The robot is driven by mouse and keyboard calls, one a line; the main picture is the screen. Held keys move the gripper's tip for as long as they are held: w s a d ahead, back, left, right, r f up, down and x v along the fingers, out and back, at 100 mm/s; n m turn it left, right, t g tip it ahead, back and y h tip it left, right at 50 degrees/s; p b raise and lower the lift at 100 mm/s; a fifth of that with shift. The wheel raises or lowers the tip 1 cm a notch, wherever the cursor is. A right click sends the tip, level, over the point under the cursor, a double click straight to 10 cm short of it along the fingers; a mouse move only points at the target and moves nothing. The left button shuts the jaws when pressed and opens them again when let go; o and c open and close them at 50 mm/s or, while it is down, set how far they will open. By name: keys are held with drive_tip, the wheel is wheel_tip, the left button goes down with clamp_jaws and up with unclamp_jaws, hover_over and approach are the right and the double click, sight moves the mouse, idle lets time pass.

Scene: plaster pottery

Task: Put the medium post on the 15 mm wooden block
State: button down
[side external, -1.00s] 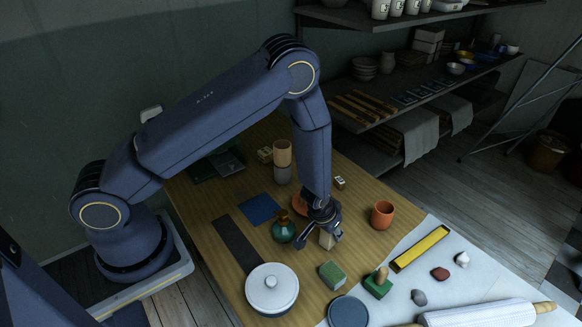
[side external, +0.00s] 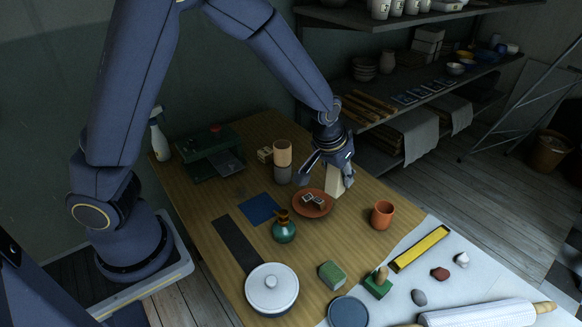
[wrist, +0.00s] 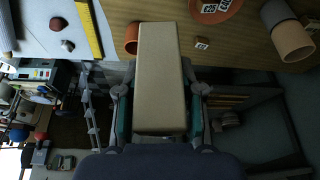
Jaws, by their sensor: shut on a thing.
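My gripper (side external: 327,178) is shut on a pale beige, square-sided post (side external: 334,182) and holds it in the air above the far right part of the table. In the wrist view the post (wrist: 161,75) fills the middle between the two fingers. A small wooden block with a printed label (wrist: 202,43) lies on the table close to the right table edge; its label is too small to read. In the side view the gripper and post seem to hide it. I cannot tell which block is the 15 mm one.
The white lidded pot (side external: 272,288) is at the front.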

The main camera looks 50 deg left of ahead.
drive_tip(key=s+a+n+g+y, duration=0.15)
drive_tip(key=a+n, duration=0.25)
drive_tip(key=a, duration=1.5)
drive_tip(key=s+a+n+y, duration=0.1)
drive_tip(key=s+a+n, duration=0.2)
drive_tip(key=a, duration=1.5)
hover_over(266, 149)
drive_tip(key=f, duration=1.3)
drive_tip(key=shift+s+d+f, duration=0.2)
drive_tip(key=shift+d+f, duration=0.05)
drive_tip(key=shift+f, duration=0.15)
drive_tip(key=shift+w+a+f, duration=0.1)
drive_tip(key=shift+w+f, duration=0.1)
drive_tip(key=shift+f, duration=1.5)
